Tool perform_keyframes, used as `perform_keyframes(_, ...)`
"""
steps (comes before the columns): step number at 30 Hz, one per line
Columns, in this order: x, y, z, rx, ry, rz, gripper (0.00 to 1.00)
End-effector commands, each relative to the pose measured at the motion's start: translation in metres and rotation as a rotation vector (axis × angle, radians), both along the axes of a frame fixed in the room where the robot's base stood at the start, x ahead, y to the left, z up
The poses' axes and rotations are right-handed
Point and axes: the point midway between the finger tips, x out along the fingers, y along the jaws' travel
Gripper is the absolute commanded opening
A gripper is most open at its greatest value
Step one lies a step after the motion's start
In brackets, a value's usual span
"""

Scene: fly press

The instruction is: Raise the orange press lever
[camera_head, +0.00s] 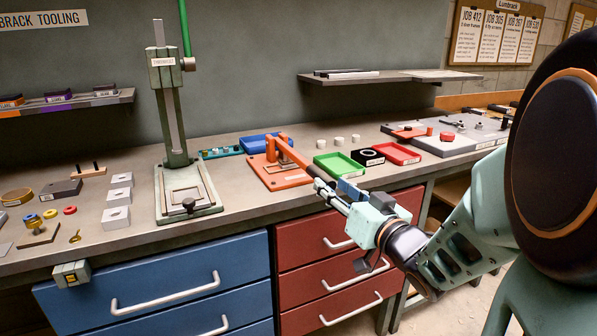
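The orange press (271,171) sits on the workbench near the middle, with its orange lever (294,153) sloping down from the top of its post toward the front right. The lever's dark front end (318,173) meets the tips of my gripper (325,186). My gripper comes in from the lower right, over the bench's front edge. The view is too small to tell whether the fingers are around the lever end or only beside it, or whether they are open or shut.
A green tray (340,165), black block (368,157) and red tray (396,153) lie right of the press. A tall grey-green press (174,110) with a raised green lever (184,28) stands left. Red drawers (335,240) with handles lie below my gripper. A shelf (388,77) hangs behind.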

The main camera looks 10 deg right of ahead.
Motion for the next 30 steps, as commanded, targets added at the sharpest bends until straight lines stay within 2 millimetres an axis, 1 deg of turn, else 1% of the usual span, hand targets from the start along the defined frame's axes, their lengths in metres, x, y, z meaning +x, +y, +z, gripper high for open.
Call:
perform_keyframes(3,0.022,0.009,-0.002,0.0,-0.001,0.004,0.37)
perform_keyframes(9,0.058,0.02,-0.002,0.002,0.0,0.003,0.37)
perform_keyframes(12,0.071,0.024,-0.002,0.002,0.0,0.001,0.37)
perform_keyframes(15,0.08,0.027,-0.001,0.002,0.0,0.002,0.37)
perform_keyframes(19,0.086,0.029,0.0,0.002,0.0,0.0,0.37)
perform_keyframes(26,0.086,0.029,0.0,0.002,0.001,0.0,0.37)
perform_keyframes(28,0.086,0.029,0.0,0.002,0.001,0.0,0.32)
perform_keyframes(30,0.086,0.029,0.0,0.002,0.001,0.0,0.24)
